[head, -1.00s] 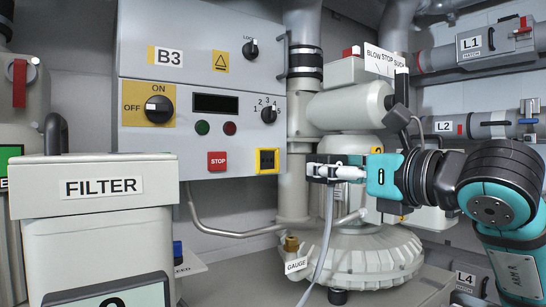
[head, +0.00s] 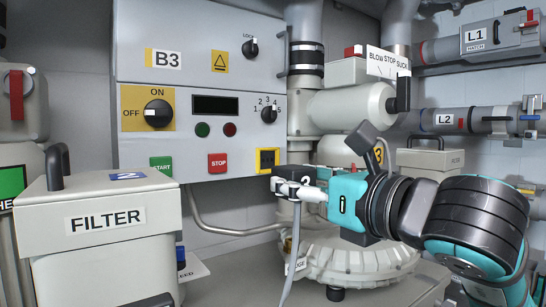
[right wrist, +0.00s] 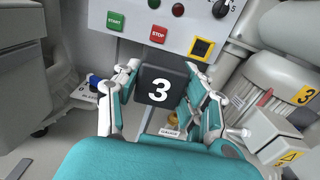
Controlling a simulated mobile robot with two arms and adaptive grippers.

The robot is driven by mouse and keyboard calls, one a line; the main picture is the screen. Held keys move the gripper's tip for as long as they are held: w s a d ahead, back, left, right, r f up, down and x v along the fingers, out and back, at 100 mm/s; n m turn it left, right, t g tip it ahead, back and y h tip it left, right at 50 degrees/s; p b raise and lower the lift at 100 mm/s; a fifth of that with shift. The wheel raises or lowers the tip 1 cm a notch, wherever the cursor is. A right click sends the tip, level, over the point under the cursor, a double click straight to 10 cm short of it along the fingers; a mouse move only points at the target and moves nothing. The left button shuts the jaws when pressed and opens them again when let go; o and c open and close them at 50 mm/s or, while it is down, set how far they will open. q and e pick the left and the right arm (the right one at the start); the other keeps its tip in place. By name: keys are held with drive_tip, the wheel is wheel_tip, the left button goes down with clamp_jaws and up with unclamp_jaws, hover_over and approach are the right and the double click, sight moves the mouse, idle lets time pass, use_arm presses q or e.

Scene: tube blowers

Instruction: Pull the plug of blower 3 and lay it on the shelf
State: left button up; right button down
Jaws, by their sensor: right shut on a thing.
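My right gripper (head: 300,188) is shut on a black plug (head: 293,172), in front of the B3 panel. In the right wrist view the plug (right wrist: 160,86) shows a white 3 between the two fingers (right wrist: 162,90). A pale cable (head: 292,250) hangs down from the plug. The yellow-framed socket (head: 267,161) is at the panel's lower right; it also shows in the right wrist view (right wrist: 201,48), clear of the plug. I cannot clearly make out the shelf. My left gripper is not in view.
The FILTER box (head: 105,225) stands at the left front. The round pale blower housing (head: 350,262) is behind and below my right gripper. A bent pipe (head: 225,228) runs below the panel. Green START (head: 161,165) and red STOP (head: 217,163) buttons are near the socket.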

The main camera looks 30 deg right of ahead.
idle(0.3)
use_arm(q)
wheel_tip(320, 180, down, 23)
drive_tip(key=b, duration=2.3)
use_arm(e)
wheel_tip(320, 180, down, 23)
drive_tip(key=shift+r, duration=0.1)
drive_tip(key=shift+a+f+b, duration=0.1)
drive_tip(key=shift+f+b, duration=0.25)
drive_tip(key=shift+f, duration=0.05)
drive_tip(key=shift+f+b, duration=0.6)
drive_tip(key=shift+f, duration=0.1)
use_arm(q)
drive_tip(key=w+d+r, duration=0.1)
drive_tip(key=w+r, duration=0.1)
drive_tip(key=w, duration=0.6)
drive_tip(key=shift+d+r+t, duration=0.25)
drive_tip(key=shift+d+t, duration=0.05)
use_arm(e)
drive_tip(key=shift+f, duration=0.2)
use_arm(q)
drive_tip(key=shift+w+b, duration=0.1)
drive_tip(key=shift+b, duration=0.2)
